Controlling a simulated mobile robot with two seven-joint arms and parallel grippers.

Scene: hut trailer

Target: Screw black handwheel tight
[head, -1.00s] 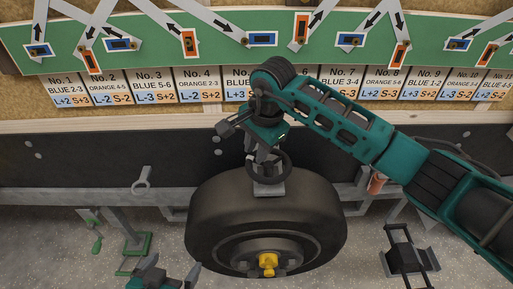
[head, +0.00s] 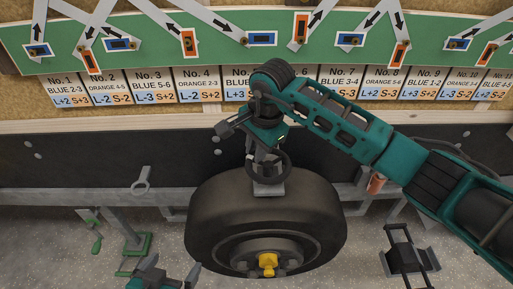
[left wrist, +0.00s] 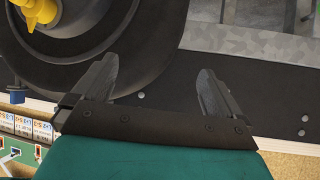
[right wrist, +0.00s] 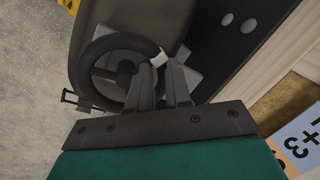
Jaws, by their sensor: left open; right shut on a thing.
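The black handwheel (head: 283,167) sits on a grey bracket above the tyre in the head view. It also shows in the right wrist view (right wrist: 91,56) as a spoked ring. My right gripper (head: 262,160) comes down from above at the handwheel's left side. In the right wrist view its fingers (right wrist: 166,72) are close together at the wheel's rim and shut on it. My left gripper (head: 172,280) is low in the head view, left of the tyre. In the left wrist view its fingers (left wrist: 155,80) are wide apart with nothing between them.
The tyre (head: 210,215) with a yellow hub piece (head: 267,264) stands below the handwheel. Behind is a black panel (head: 80,165) under numbered cards (head: 201,84). A green stand (head: 137,243) is at left and a black frame (head: 408,258) at right. Concrete floor lies between.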

